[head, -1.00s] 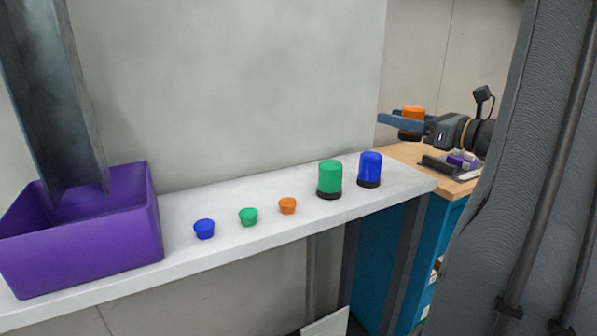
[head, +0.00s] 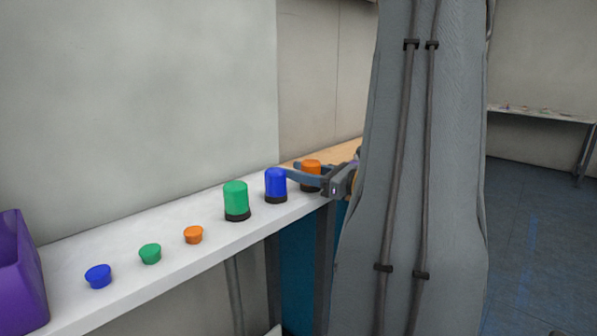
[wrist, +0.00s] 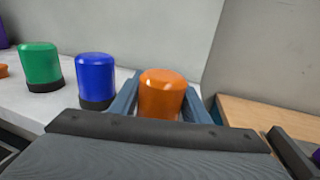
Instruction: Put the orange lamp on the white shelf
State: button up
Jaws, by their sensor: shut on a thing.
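The orange lamp (head: 311,168) has a dark base and is between the fingers of my gripper (head: 306,177), which is shut on it. In the wrist view the orange lamp (wrist: 162,93) stands upright between the two blue-grey fingers. It is at the right end of the white shelf (head: 150,291), just right of the blue lamp (head: 275,183). I cannot tell whether its base touches the shelf, since my gripper hides it.
A green lamp (head: 236,199) stands left of the blue lamp. Small orange (head: 193,235), green (head: 150,254) and blue (head: 98,276) caps lie farther left, before a purple bin (head: 20,270). A wooden table (wrist: 245,113) is right of the shelf.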

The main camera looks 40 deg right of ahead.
jog(key=o, duration=1.1)
jog(key=shift+r, duration=0.1)
jog(key=v, duration=1.2)
